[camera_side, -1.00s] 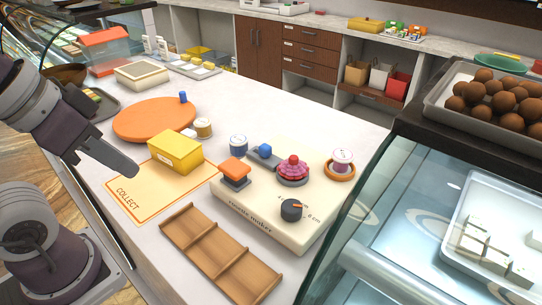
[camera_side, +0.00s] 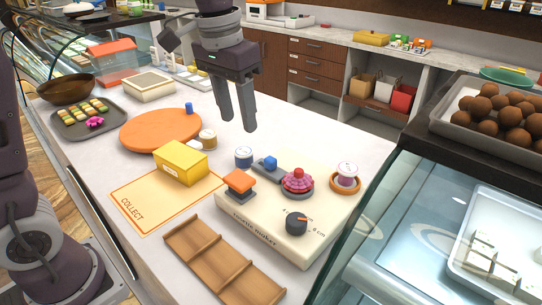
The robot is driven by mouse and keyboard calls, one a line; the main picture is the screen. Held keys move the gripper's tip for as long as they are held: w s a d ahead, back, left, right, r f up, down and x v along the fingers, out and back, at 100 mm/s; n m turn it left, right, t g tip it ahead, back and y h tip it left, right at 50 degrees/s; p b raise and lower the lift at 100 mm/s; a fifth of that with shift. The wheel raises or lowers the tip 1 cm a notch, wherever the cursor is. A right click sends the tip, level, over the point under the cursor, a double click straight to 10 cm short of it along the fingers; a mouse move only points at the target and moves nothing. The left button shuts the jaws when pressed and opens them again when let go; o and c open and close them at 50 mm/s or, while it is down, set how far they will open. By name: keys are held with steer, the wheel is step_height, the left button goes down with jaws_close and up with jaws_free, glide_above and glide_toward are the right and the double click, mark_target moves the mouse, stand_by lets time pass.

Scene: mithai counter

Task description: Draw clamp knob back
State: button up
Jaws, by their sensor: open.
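The cream rosette maker (camera_side: 262,225) sits on the white counter. On its top is a clamp slide with a blue knob (camera_side: 271,162), and a pink rosette (camera_side: 298,181) sits on a round grey base just right of it. An orange-topped lever or pad (camera_side: 240,181) is at its left, and a black dial (camera_side: 296,222) with an orange pointer is at its front. My gripper (camera_side: 238,123) hangs fingers-down above the counter, behind and left of the blue knob. Its fingers are apart and empty, touching nothing.
A pink-and-white spool (camera_side: 346,175) sits in an orange ring at right. A yellow box (camera_side: 180,163) rests on the COLLECT mat (camera_side: 138,211). An orange turntable (camera_side: 150,138), a wooden divided tray (camera_side: 195,241) and a glass case (camera_side: 420,225) surround the area.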

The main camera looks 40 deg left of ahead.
steer(key=g, duration=0.2)
glide_above(270, 158)
step_height(270, 158, down, 6)
steer(key=shift+s, duration=0.1)
step_height(270, 158, down, 7)
steer(key=shift+f, duration=0.15)
steer(key=shift+c, duration=0.4)
jaws_close()
stand_by(0.4)
